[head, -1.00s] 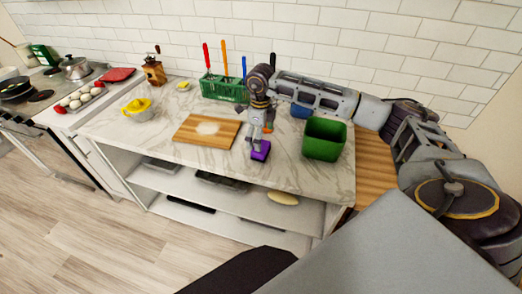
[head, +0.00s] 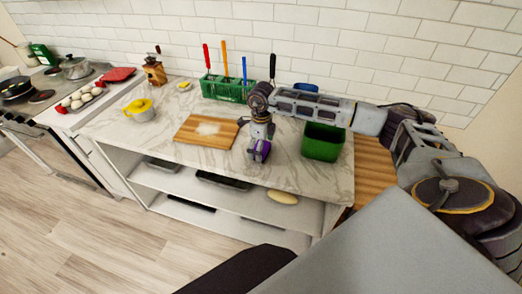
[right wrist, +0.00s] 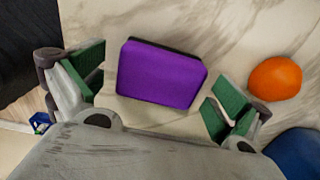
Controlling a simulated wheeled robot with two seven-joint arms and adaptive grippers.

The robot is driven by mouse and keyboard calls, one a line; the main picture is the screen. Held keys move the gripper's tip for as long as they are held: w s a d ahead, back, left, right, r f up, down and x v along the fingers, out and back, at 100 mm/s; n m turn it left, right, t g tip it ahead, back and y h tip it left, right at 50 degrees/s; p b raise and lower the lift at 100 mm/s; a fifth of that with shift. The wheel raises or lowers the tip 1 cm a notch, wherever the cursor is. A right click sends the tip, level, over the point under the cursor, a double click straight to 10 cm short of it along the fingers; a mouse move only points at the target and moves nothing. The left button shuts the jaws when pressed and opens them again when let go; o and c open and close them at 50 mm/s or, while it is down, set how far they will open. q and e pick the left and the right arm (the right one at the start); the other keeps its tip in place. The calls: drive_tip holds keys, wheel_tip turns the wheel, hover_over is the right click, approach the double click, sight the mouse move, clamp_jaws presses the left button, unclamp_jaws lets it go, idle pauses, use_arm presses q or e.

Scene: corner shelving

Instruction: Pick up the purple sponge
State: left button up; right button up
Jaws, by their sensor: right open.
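The purple sponge (head: 264,149) lies on the marble counter near its front edge, partly hidden by my right gripper in the head view. In the right wrist view the sponge (right wrist: 161,74) shows as a purple block with a dark far edge. My right gripper (head: 260,151) is directly over it, pointing down. In the right wrist view the open green-padded fingers (right wrist: 158,92) stand one on each side of the sponge, with gaps between pads and sponge. The left gripper is not in view.
A green bin (head: 322,142) stands right of the gripper, and a cutting board (head: 207,130) lies to the left. An orange ball (right wrist: 275,78) sits close to the right finger. A green caddy with utensils (head: 226,90) stands behind. Shelves are below the counter.

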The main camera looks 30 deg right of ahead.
idle(0.3)
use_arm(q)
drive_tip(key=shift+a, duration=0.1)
use_arm(e)
drive_tip(key=c, duration=0.9)
drive_tip(key=shift+r, duration=0.2)
wheel_tip(320, 180, up, 9)
drive_tip(key=shift+f+b, duration=0.15)
drive_tip(key=shift+b, duration=0.55)
drive_tip(key=shift+r, duration=0.5)
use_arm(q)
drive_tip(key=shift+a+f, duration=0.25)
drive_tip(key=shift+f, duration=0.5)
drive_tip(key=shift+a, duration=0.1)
